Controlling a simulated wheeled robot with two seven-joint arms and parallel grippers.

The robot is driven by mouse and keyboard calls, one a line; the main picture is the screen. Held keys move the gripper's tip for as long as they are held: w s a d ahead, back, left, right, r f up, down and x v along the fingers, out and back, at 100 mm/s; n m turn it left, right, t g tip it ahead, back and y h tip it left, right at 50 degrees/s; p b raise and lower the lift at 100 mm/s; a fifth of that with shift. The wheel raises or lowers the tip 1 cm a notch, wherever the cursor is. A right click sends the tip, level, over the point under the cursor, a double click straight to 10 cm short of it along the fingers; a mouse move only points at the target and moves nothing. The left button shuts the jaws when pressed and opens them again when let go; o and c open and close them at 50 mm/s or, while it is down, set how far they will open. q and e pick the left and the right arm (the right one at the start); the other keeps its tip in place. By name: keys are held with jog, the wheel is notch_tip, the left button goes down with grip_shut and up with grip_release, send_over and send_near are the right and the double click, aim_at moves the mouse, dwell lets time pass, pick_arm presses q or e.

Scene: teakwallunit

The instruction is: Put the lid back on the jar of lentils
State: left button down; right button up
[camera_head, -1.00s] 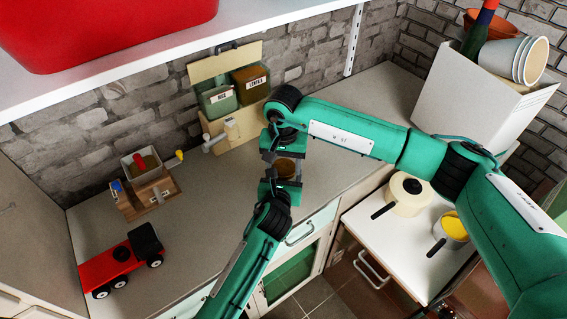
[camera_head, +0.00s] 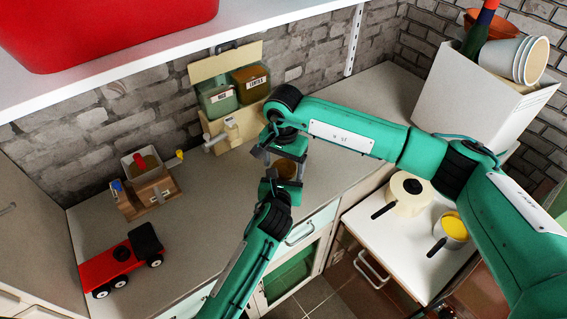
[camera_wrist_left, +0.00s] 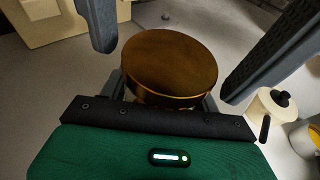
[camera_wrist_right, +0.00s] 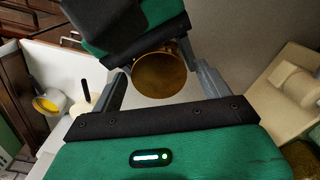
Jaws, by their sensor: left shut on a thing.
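A round brown-gold lid (camera_head: 287,168) is held above the counter, between my two grippers. My left gripper (camera_head: 283,182) is shut on it from below in the head view; the lid fills the middle of the left wrist view (camera_wrist_left: 170,62). My right gripper (camera_head: 282,160) is open, its fingers spread apart on either side of the lid. The right wrist view shows the lid (camera_wrist_right: 160,75) between these fingers, with gaps. A brown container (camera_head: 250,86) with a label that seems to read lentils stands at the back wall; whether it is the jar is unclear.
A green container (camera_head: 217,98) stands left of the brown one. A wooden box (camera_head: 150,192) and a red toy truck (camera_head: 118,262) are on the left of the counter. A pot (camera_head: 409,194) and a yellow-filled pan (camera_head: 452,230) stand at right. The counter's middle is clear.

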jog(key=shift+r, duration=2.3)
jog(key=shift+c, duration=0.3)
notch_tip(320, 180, up, 2)
jog(key=n, duration=0.7)
jog(key=shift+w+r, duration=0.1)
jog(key=shift+r, duration=0.1)
jog(key=n, duration=0.1)
jog(key=r+n, duration=0.1)
jog(key=n, duration=0.3)
jog(key=shift+r, duration=0.35)
jog(key=shift+f, duration=4.05)
